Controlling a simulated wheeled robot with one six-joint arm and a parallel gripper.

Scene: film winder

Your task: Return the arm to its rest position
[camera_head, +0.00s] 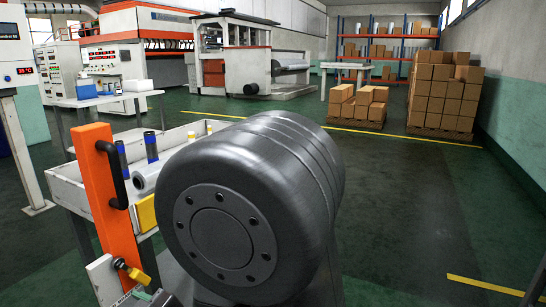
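My gripper is not in view, so I cannot see its fingers or whether it holds anything. A large, rounded, dark grey metal body with a bolted round end fills the middle foreground very close to the camera. I cannot tell for sure whether it is a part of my arm. It hides what lies behind it.
An orange upright plate (101,190) with a black handle stands at left front. Behind it, a white tray (75,196) holds a white roll and blue-ended tubes. The film winder (245,65) stands at the back. Stacked boxes (442,95) stand at right. The right floor is clear.

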